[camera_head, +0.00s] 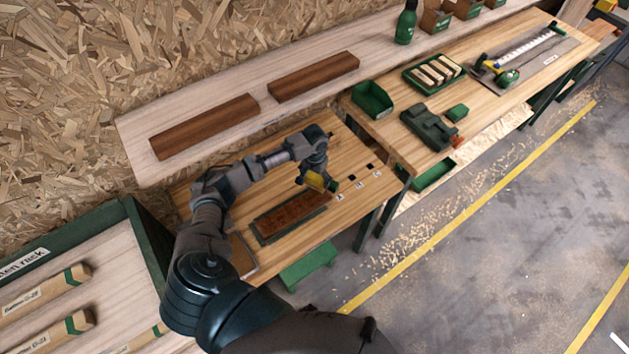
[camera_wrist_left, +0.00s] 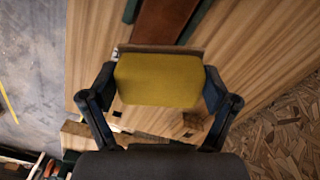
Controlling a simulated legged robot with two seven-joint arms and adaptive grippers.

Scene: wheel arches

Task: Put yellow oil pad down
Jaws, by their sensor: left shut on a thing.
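The yellow oil pad (camera_head: 315,180) is in my left gripper (camera_head: 321,181), above the lower wooden bench (camera_head: 364,206). In the left wrist view the yellow pad (camera_wrist_left: 158,80) sits between the two dark fingers of my left gripper (camera_wrist_left: 160,88), which is shut on it. A reddish-brown wood board (camera_head: 292,214) lies in a dark green-edged holder beside the pad, to its lower left in the head view. Small dark square marks (camera_head: 371,166) with white labels are on the bench to the right of the gripper. My right gripper is not in view.
A raised shelf (camera_head: 228,135) behind carries two dark brown boards (camera_head: 206,126). To the right stand a green bin (camera_head: 372,99), a dark green tool (camera_head: 428,127) and a tray of light blocks (camera_head: 434,73). A rack (camera_head: 40,255) with timber pieces is at lower left.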

